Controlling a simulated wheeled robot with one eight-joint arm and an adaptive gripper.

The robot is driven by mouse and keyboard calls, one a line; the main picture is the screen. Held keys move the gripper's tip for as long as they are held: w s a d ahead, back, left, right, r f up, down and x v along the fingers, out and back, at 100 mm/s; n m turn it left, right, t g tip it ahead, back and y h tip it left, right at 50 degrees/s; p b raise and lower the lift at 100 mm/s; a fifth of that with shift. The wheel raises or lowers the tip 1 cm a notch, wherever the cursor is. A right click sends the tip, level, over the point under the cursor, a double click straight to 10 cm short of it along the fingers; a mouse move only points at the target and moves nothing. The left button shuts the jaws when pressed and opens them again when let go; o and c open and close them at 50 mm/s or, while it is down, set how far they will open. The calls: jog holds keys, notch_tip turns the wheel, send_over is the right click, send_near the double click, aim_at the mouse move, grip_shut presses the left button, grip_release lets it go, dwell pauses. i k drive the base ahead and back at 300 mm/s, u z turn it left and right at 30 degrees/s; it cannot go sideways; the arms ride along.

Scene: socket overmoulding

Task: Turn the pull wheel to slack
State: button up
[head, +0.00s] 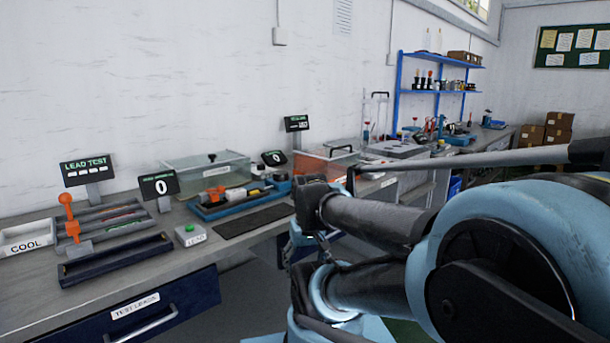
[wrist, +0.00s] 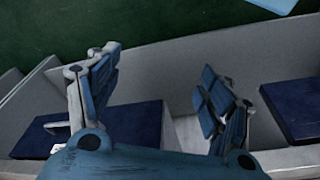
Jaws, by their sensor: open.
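I cannot make out a pull wheel for certain in either view. In the head view, a blue tray fixture (head: 206,213) on the bench carries small orange, yellow and red parts, too small to tell apart. My gripper (wrist: 160,97) is open and empty in the wrist view, its two blue-padded fingers spread wide. Beyond the fingers are a pale grey surface, dark blue drawer fronts (wrist: 135,122) and the green floor (wrist: 60,25). In the head view my arm reaches toward the bench front and hides part of it.
A lead test display (head: 84,169), a counter reading 0 (head: 159,185), a clear-lidded box (head: 205,172) and an orange-sided box (head: 325,165) stand on the bench. An orange lever (head: 68,215) rises at left. A dark mat (head: 252,221) lies bare near the front edge.

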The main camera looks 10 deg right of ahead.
aim_at(277, 175)
jog(key=z, duration=0.05)
jog(key=k, duration=0.5)
jog(key=z, duration=1.4)
jog(key=i, duration=0.95)
jog(key=u, duration=1.8)
